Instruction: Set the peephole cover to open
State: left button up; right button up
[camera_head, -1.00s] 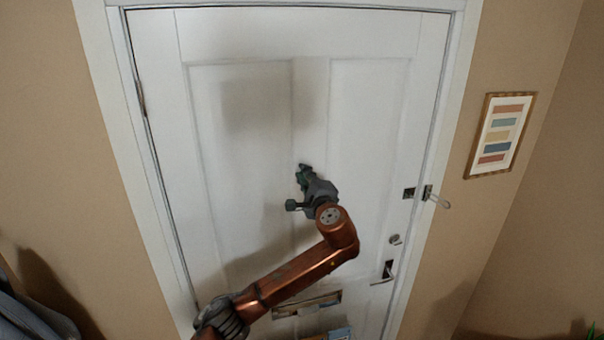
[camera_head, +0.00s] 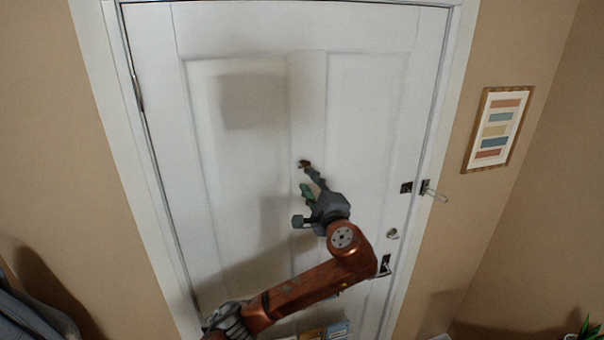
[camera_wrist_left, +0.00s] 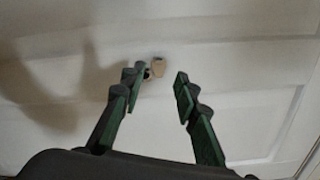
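The peephole cover (camera_head: 304,163) is a small brown piece on the middle stile of the white door (camera_head: 255,150). In the left wrist view the cover (camera_wrist_left: 158,66) is a tan tab, with a small ring-like part beside it on the left, partly behind a fingertip. I cannot tell for sure whether the cover is clear of the hole. My left gripper (camera_head: 310,185) is just below the cover in the head view. In the left wrist view its green-padded fingers (camera_wrist_left: 158,84) are spread with nothing between them. My right gripper is not in view.
A door handle (camera_head: 383,268), a round lock (camera_head: 392,234) and a latch (camera_head: 428,190) are at the door's right side. A framed picture (camera_head: 497,129) hangs on the right wall. Dark clothing (camera_head: 30,318) is at lower left. The door's upper part is clear.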

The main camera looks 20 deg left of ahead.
pick_arm(q)
jog(key=shift+v, duration=1.55)
